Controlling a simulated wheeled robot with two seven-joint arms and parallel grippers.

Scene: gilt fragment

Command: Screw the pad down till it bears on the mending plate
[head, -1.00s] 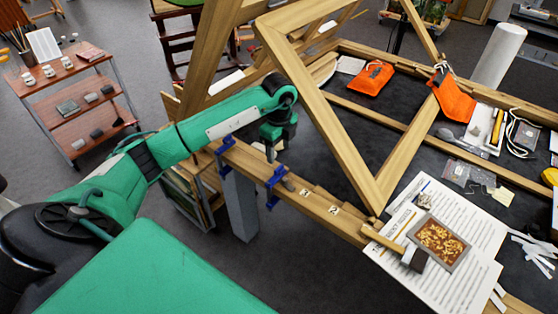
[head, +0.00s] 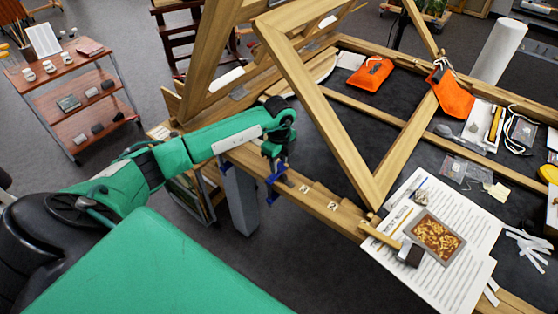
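A blue clamp (head: 273,187) grips the near wooden rail (head: 325,208) at the middle of the head view. My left gripper (head: 277,163) is over the top of this clamp, fingers pointing down. The gripper hides the clamp's upper part, and I cannot tell whether its fingers close on the screw or only stand beside it. A small grey piece (head: 288,181) shows on the rail just right of the clamp. The pad and the mending plate cannot be made out clearly, nor can any gap between them. My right gripper is not in view.
My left forearm crosses above the rail's left end. A wooden frame brace (head: 318,110) rises right of the gripper. A shelved cart (head: 75,95) stands far left.

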